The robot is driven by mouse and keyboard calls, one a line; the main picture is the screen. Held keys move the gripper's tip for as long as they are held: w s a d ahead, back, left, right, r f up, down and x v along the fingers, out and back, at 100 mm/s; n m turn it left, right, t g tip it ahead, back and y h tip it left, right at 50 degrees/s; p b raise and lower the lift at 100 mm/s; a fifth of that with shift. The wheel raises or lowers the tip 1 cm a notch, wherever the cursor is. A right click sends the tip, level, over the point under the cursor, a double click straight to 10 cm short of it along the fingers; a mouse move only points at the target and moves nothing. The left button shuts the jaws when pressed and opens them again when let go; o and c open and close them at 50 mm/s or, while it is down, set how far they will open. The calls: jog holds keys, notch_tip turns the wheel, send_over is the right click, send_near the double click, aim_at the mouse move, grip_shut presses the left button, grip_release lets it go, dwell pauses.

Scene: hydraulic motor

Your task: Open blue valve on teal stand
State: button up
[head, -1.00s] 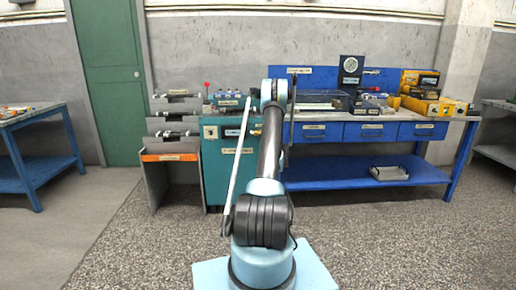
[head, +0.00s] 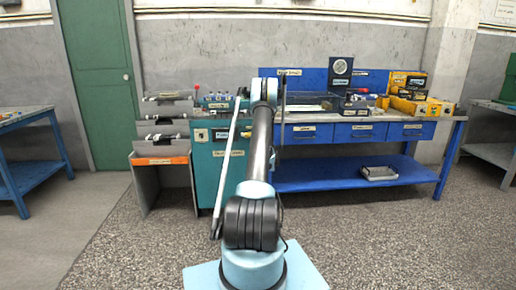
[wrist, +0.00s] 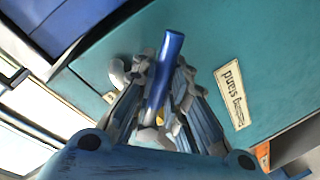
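The teal stand (head: 225,175) stands against the wall in the head view, partly behind my arm. The blue valve (wrist: 172,48) shows there as a blue bar-shaped handle. My gripper (wrist: 165,75) has a finger on each side of this handle, close against it, and appears shut on it. The handle's far end sticks out past the fingertips. A grey curved fitting (wrist: 118,72) is left of the fingers.
A blue workbench (head: 330,187) with boxes and drawers adjoins the stand on the right. A grey rack (head: 160,185) with an orange strip stands on the left. Another blue table (head: 20,118) is at far left. The floor in front is clear.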

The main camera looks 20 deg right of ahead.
jog(key=o, duration=0.3)
jog(key=shift+a, duration=0.15)
jog(key=shift+o, duration=0.2)
jog(key=s+a+r, duration=0.1)
jog(key=s, duration=1)
jog(key=shift+s+a+r, duration=0.15)
jog(key=shift+s+r, duration=0.15)
jog(key=shift+s, duration=0.05)
